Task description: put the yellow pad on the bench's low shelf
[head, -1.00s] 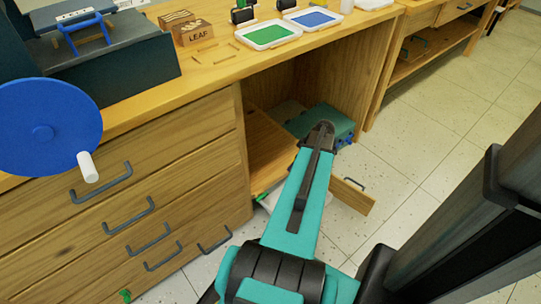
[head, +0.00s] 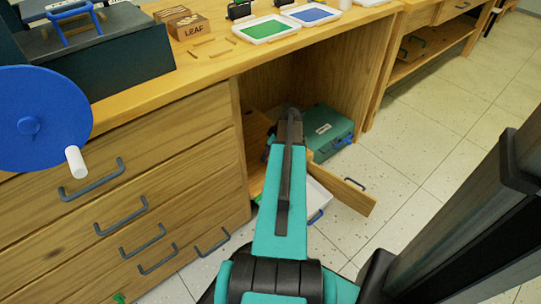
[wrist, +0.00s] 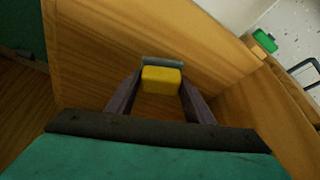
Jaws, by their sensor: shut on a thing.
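The yellow pad (wrist: 162,80) is a small block with a grey-blue strip along its far edge in the wrist view. My gripper (wrist: 160,92) is shut on it, one dark finger on each side. In the head view my arm reaches into the open bay of the wooden bench (head: 150,150); the arm hides the gripper and pad there. A wooden board (head: 257,130) inside the bay looks like the low shelf. Broad wooden surfaces lie around the pad in the wrist view; I cannot tell whether the pad touches one.
A teal case (head: 330,122) stands in the bay, right of my arm. A wooden panel (head: 343,190) juts out low at the front, near a white tray (head: 316,205). A green object (wrist: 265,41) shows at the wrist view's upper right.

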